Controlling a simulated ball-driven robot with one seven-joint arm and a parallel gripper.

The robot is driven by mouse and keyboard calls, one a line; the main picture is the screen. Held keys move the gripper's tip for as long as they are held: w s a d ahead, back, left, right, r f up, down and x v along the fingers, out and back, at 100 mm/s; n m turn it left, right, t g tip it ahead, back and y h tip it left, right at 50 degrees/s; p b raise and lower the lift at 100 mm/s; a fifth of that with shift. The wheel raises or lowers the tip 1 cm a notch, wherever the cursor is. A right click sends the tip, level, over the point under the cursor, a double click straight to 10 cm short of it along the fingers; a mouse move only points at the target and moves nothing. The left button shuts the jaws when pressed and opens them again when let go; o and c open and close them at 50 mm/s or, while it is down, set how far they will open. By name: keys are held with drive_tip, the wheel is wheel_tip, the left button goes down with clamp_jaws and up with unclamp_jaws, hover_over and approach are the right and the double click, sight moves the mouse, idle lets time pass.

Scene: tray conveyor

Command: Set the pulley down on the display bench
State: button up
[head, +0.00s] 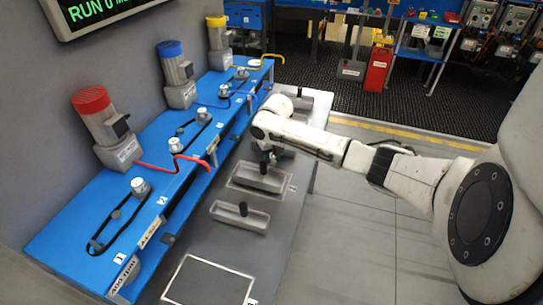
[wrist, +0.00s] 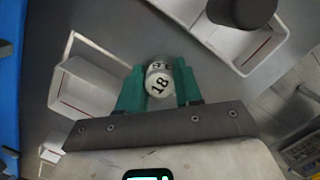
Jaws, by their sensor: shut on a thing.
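In the head view, my gripper (head: 267,160) is above the far part of a long grey bench (head: 264,226), close to a grey tray there; the pulley is too small to make out. I cannot tell whether this grey bench is the display bench. The wrist view shows the grey surface (wrist: 120,30) below the pulley; contact cannot be told.
Trays with dark-knobbed contents (head: 227,224) (wrist: 205,30) stand on the grey bench; another white tray (wrist: 82,100) is left of the fingers. A dark, white-edged rectangle (head: 208,285) is at the near end. A blue bench (head: 85,240) with motors, belts and a red cable (head: 150,167) runs alongside.

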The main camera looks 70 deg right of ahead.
drive_tip(key=o, duration=1)
drive_tip(key=shift+o, duration=0.2)
drive_tip(key=shift+r, duration=0.1)
wheel_tip(320, 180, up, 12)
drive_tip(key=s+a, duration=0.1)
drive_tip(key=shift+s+b, duration=0.15)
drive_tip(key=shift+b, duration=0.25)
